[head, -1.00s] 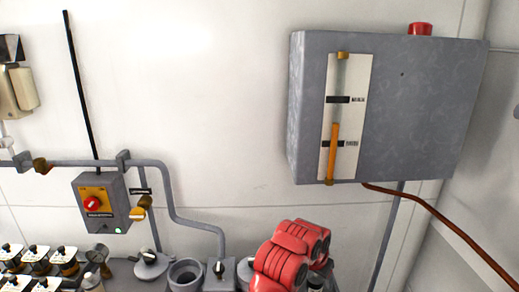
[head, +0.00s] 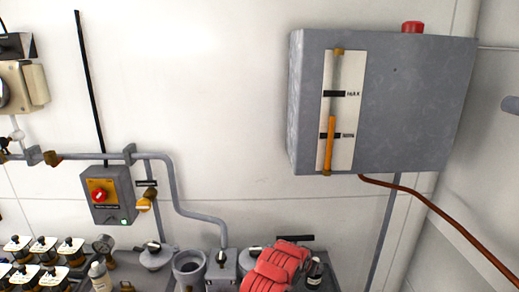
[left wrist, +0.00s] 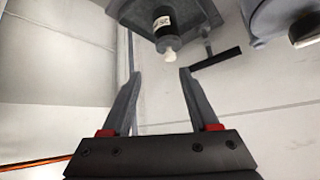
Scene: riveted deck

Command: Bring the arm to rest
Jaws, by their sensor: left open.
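My left gripper (left wrist: 160,73) shows in the left wrist view, its two grey fingers spread apart with nothing between them. Beyond the fingertips in that picture is a dark bottle with a pale cap (left wrist: 163,32) on a grey surface, apart from the fingers; the picture looks upside down. No gripper shows in the head view. A red ribbed shape (head: 272,268) is at the bottom of the head view; I cannot tell whether it is part of my arm. My right gripper is not in view.
A grey wall cabinet (head: 415,110) with a gauge strip and red lamp hangs at right. A control box with a red knob (head: 105,195) and pipes are at left. Several white-topped items (head: 45,250), a dark bottle (head: 314,272) and a grey cup (head: 188,268) stand along the bottom.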

